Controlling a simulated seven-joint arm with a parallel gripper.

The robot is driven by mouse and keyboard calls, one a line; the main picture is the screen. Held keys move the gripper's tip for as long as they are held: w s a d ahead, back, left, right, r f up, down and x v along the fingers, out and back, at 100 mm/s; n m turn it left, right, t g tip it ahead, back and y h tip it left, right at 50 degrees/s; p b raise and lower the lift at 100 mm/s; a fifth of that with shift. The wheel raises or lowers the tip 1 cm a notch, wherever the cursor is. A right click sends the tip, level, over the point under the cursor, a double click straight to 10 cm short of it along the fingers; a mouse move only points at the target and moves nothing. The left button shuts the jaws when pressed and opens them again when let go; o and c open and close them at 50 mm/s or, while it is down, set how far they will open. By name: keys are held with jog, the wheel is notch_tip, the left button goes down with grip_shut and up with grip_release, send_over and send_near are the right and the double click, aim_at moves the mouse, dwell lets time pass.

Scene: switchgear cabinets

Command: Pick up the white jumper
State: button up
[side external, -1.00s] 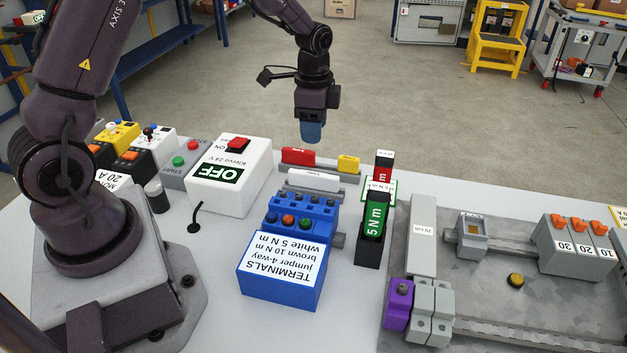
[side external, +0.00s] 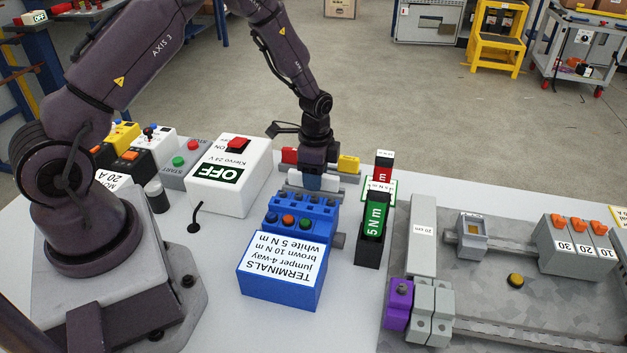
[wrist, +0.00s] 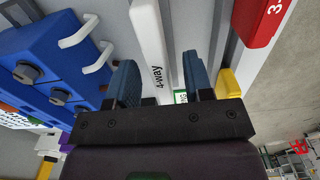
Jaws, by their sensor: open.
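The white jumper (side external: 331,183) lies in a grey holder behind the blue terminals box, partly hidden by my gripper. In the wrist view it is a long white bar (wrist: 149,35) marked "4-way". My gripper (side external: 311,182) is low over the middle of the jumper, pointing down. In the wrist view its two blue fingers (wrist: 159,62) are apart, one on each side of the bar's line. I cannot tell how deep the fingertips reach or whether they touch it.
The red jumper (side external: 289,155) and yellow jumper (side external: 348,163) lie just behind. The blue terminals box (side external: 283,270) stands in front. The white OFF box (side external: 230,178) is to the left, and a green 5 N m tool (side external: 374,222) is to the right.

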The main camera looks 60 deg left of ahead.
jog(key=shift+f, duration=0.4)
jog(key=shift+f, duration=0.25)
dwell(0.4)
grip_shut()
